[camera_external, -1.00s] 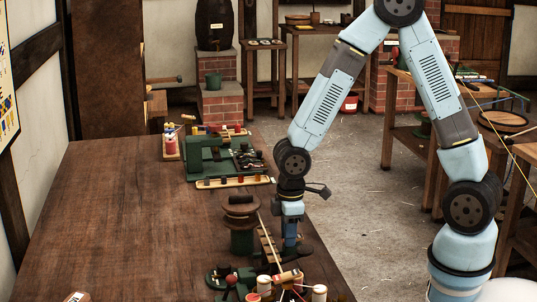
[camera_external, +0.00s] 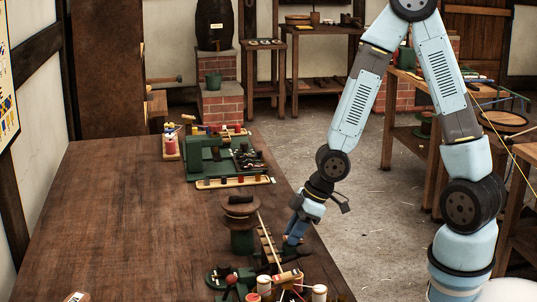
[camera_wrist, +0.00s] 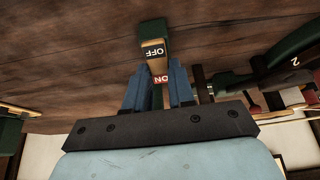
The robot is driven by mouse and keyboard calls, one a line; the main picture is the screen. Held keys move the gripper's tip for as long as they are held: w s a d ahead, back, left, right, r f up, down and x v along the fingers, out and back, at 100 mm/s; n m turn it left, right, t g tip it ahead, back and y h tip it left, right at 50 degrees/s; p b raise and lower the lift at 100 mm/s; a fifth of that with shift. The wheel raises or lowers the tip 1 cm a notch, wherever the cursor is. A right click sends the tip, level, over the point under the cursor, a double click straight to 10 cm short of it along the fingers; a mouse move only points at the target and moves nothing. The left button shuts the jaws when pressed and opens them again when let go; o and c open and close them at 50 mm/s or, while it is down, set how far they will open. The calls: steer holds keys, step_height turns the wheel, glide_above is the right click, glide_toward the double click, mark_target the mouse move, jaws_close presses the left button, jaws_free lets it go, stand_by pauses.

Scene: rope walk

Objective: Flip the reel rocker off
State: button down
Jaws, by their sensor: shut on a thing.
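The reel rocker (camera_wrist: 154,50) shows in the wrist view as a pale paddle with a dark OFF plate and a red ON plate, below a green housing (camera_wrist: 152,27). My gripper (camera_wrist: 156,72) has its blue fingers on either side of the paddle's ON end, shut on it with the paddle between them. The ON plate is partly hidden by the fingers. In the outside view my gripper (camera_external: 289,243) is tilted, its fingers pointing down and left, beside the brown reel on a green stand (camera_external: 241,213). The rocker cannot be made out there.
Bobbins and green fittings (camera_external: 275,285) crowd the bench's front right, close to my gripper. A green machine (camera_external: 205,160) and a wooden rack (camera_external: 233,181) stand farther back. The left of the brown bench (camera_external: 110,215) is mostly clear.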

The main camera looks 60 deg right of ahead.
steer(key=shift+d, duration=0.1)
steer(key=c, duration=1)
jaws_free()
steer(key=shift+o, duration=0.2)
steer(key=shift+r, duration=0.1)
steer(key=shift+v, duration=1.4)
step_height(320, 180, up, 7)
